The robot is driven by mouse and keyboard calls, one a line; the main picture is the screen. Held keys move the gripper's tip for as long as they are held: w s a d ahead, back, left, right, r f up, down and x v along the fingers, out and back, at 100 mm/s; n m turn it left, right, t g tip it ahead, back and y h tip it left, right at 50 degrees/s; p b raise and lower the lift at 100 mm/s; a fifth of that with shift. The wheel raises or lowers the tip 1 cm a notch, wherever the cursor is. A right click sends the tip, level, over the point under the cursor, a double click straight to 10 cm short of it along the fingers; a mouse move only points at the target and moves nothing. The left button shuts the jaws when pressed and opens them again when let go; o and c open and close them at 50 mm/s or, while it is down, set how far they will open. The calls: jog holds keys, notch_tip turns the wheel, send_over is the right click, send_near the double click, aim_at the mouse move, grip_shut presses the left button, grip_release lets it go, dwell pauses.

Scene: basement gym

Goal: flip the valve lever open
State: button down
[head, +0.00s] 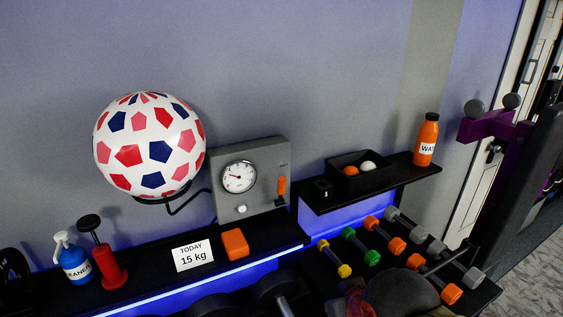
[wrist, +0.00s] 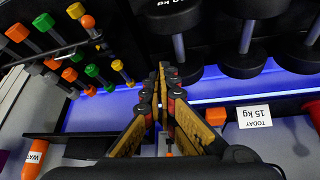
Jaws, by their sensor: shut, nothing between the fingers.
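The valve lever (head: 281,187) is a short orange handle at the right side of a grey panel (head: 262,160) in the head view. It stands roughly upright, with a dark fitting at its lower end. The panel also carries a round white gauge (head: 239,177) and a pale knob. My gripper (wrist: 161,72) is shut and empty in the wrist view, its yellow-and-black fingers meeting at the tips. It is apart from the lever. A small orange patch shows between the finger bases there; I cannot tell if it is the lever.
A patterned ball (head: 150,146) sits on a bracket left of the panel. An orange block (head: 235,244) and a "15 kg" sign (head: 193,256) are on the shelf below. A black tray (head: 361,177) and orange bottle (head: 426,139) stand right. Dumbbells (head: 335,257) fill the lower rack.

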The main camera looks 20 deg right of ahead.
jog(key=w+d+r+t+p, duration=0.1)
jog(key=w+d+r+p, duration=0.1)
jog(key=w+r+p, duration=0.3)
jog(key=w+d+r+n+t+h+p, duration=0.1)
jog(key=w+d+r+p, duration=0.15)
jog(key=w+p, duration=0.35)
jog(key=w+d+r+t+p, duration=0.1)
jog(key=w+d+r+p, duration=0.1)
jog(key=w+r+p, duration=0.4)
jog(key=w+a+r+n+t+y+p, duration=0.1)
jog(key=w+a+r+n+y+p, duration=0.1)
jog(key=w+p, duration=0.4)
jog(key=w+a+r+n+t+y+p, duration=0.1)
jog(key=w+a+r+y+p, duration=0.1)
jog(key=w+p, duration=0.4)
jog(key=y+p, duration=0.1)
jog(key=p, duration=0.4)
jog(key=shift+a+n+t+y+p, duration=0.3)
jog(key=shift+a+n+t, duration=0.1)
jog(key=shift+f, duration=0.1)
jog(key=p, duration=0.2)
send_over(282, 188)
jog(key=w, duration=0.1)
jog(key=f, duration=0.4)
jog(key=shift+w+d+f, duration=0.1)
jog(key=shift+w+f, duration=0.1)
jog(key=shift+f, duration=0.1)
jog(key=shift+s+f+b, duration=0.1)
jog(key=shift+f+b, duration=0.05)
jog(key=shift+b, duration=0.45)
